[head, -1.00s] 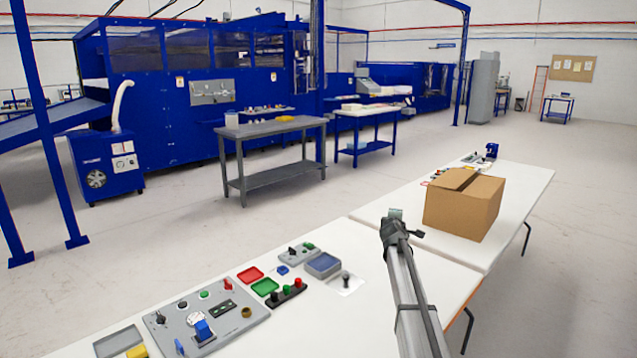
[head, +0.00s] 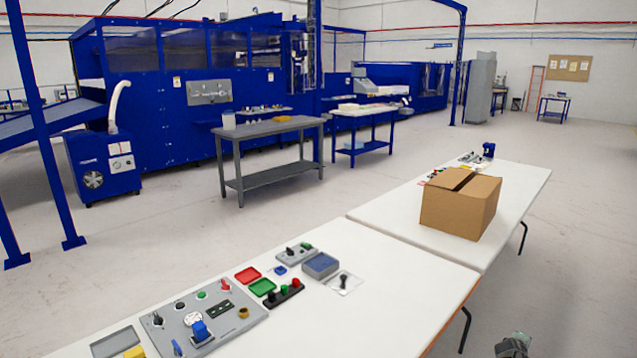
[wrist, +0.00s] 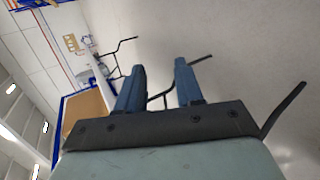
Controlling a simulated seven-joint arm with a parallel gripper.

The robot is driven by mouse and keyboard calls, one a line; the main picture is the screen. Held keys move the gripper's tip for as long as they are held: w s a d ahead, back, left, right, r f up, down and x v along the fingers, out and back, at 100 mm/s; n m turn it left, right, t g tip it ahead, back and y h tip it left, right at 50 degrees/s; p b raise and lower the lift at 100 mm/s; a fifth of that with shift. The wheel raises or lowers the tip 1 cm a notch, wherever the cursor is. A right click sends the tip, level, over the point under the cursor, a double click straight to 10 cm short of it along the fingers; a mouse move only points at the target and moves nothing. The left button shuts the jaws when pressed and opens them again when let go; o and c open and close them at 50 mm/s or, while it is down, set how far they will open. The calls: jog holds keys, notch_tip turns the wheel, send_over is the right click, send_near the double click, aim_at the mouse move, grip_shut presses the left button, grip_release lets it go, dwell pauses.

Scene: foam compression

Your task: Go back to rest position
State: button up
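My gripper (wrist: 160,68) shows in the wrist view as two blue fingers standing apart with nothing between them. The wrist view is tilted, and the pale floor and dark table legs show past the fingers. In the head view, only a small grey part of my arm (head: 513,346) shows at the bottom edge, right of the white tables and over the floor. The fingers cannot be made out there.
The near white table (head: 400,290) carries a grey control panel (head: 208,318), small trays and knobs. A cardboard box (head: 458,207) stands on the far white table (head: 520,185). The floor to the right is clear. Blue machinery (head: 150,110) stands at the back.

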jog(key=s+d+f+m+g, duration=0.1)
jog(key=s+d+f+g, duration=0.1)
jog(key=s+f, duration=0.5)
jog(key=s+d+f+m+g, duration=0.15)
jog(key=s+f, duration=0.25)
jog(key=s, duration=0.8)
jog(key=s+d+f+m+g, duration=0.1)
jog(key=s+f+m+g, duration=0.1)
jog(key=s+f, duration=0.5)
jog(key=s+a+f+m+g+y, duration=0.1)
jog(key=s+a+f+y, duration=0.15)
jog(key=a, duration=0.75)
jog(key=s+a+f+m+g+y, duration=0.1)
jog(key=s+a+f, duration=0.15)
jog(key=a, duration=0.85)
jog(key=s+a+f+m+g+y, duration=0.1)
jog(key=s+a+f+y, duration=0.15)
jog(key=a, duration=0.75)
jog(key=s+a+g+y, duration=0.1)
jog(key=s+a+g, duration=0.1)
jog(key=s+a, duration=0.6)
jog(key=s+a+m+g+y, duration=0.1)
jog(key=s+a, duration=0.6)
jog(key=a, duration=0.9)
jog(key=shift+s+r+g+y, duration=0.4)
jog(key=shift+g+y, duration=0.2)
jog(key=shift+g, duration=0.65)
